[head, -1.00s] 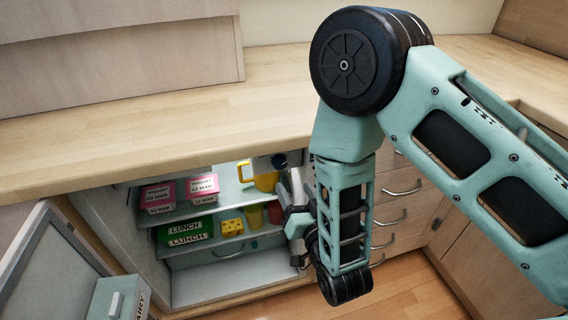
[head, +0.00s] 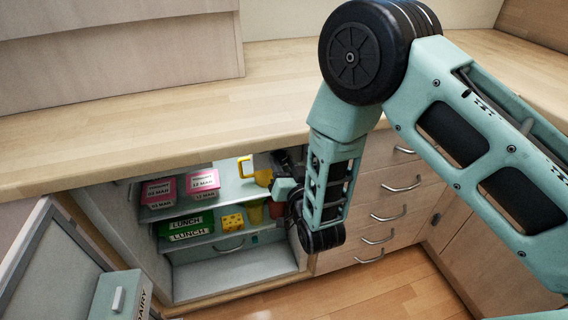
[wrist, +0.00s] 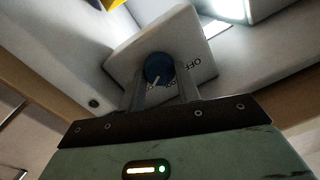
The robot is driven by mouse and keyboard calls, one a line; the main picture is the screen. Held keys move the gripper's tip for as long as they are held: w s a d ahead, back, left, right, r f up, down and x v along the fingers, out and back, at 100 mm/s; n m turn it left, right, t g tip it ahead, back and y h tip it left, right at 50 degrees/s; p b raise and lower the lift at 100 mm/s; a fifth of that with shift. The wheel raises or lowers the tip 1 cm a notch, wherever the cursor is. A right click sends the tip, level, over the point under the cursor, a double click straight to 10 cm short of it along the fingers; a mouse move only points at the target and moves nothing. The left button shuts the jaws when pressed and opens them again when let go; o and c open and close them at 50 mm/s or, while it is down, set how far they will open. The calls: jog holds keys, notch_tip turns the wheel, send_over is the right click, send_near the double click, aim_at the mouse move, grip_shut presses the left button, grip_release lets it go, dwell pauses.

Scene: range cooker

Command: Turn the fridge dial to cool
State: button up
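The fridge dial (wrist: 159,68) is a round blue knob with a white pointer mark, in the wrist view. The mark points down and slightly left in that picture. The dial sits on a pale housing (wrist: 185,38) with the word OFF printed to its right; no other label is readable. My gripper (wrist: 161,80) has one finger on each side of the dial, spread apart; I cannot tell whether they touch it. In the head view my gripper is at the right side of the open fridge, and the dial is hidden there.
The fridge (head: 235,276) holds pink yogurt boxes (head: 205,182), green lunch boxes (head: 187,228), cheese (head: 232,221) and a yellow jug (head: 262,176). Its open door (head: 45,260) stands at left. A worktop (head: 150,125) overhangs it; drawers (head: 385,215) are at right.

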jog(key=shift+c, duration=1)
jog(key=n+b, duration=0.1)
jog(key=n, duration=0.4)
jog(key=shift+a+n, duration=0.1)
jog(key=shift+n, duration=0.2)
jog(key=n, duration=0.5)
jog(key=shift+s+n, duration=0.1)
jog(key=shift+n, duration=0.2)
jog(key=o, duration=1)
